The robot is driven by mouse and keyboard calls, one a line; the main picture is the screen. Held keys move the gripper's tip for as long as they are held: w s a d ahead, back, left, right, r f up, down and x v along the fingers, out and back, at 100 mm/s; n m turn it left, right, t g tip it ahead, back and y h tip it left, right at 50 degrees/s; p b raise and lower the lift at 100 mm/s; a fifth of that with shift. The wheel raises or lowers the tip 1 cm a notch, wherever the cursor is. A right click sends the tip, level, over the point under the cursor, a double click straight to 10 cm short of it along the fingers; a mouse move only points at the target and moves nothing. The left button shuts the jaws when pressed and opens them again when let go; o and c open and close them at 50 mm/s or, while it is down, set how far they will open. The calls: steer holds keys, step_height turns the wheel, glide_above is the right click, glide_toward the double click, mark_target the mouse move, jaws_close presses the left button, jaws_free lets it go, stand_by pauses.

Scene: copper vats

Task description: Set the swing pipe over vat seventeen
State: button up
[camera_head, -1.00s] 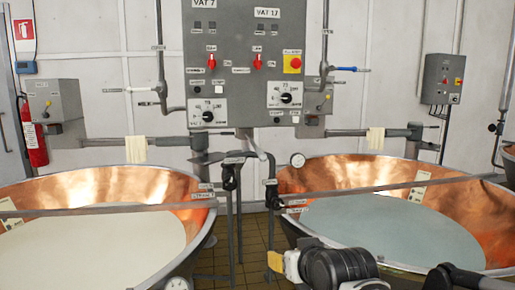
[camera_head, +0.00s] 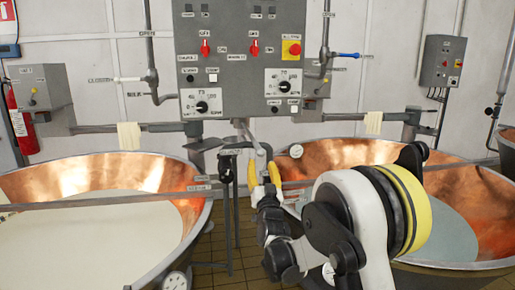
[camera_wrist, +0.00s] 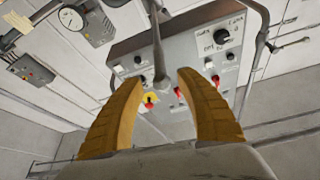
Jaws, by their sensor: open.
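Vat seventeen is the right copper vat (camera_head: 345,154), holding pale greenish liquid; my arm covers part of it. The left copper vat (camera_head: 130,170) holds cream-coloured liquid. A grey pipe (camera_head: 246,133) comes down below the control panel between the vats. A short grey spout-like piece (camera_head: 205,145) points left from there, near the left vat's rim; it looks like the swing pipe's end, but its joint is unclear. My gripper (camera_head: 263,172) is open, its yellow fingers up between the vats, just below the pipe. In the wrist view a grey pipe (camera_wrist: 157,45) shows beyond the gap between the fingers.
The grey control panel (camera_head: 246,60) with red switches and dials hangs above the pipe. Metal bars cross both vats. Tiled floor (camera_head: 232,230) shows between the vats. A wall box (camera_head: 442,62) hangs at right.

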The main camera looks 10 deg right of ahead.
mark_target(258, 148)
steer(key=b+x, duration=0.1)
steer(key=x, duration=0.8)
steer(key=shift+w+b, duration=0.15)
steer(key=shift+b, duration=0.25)
jaws_close()
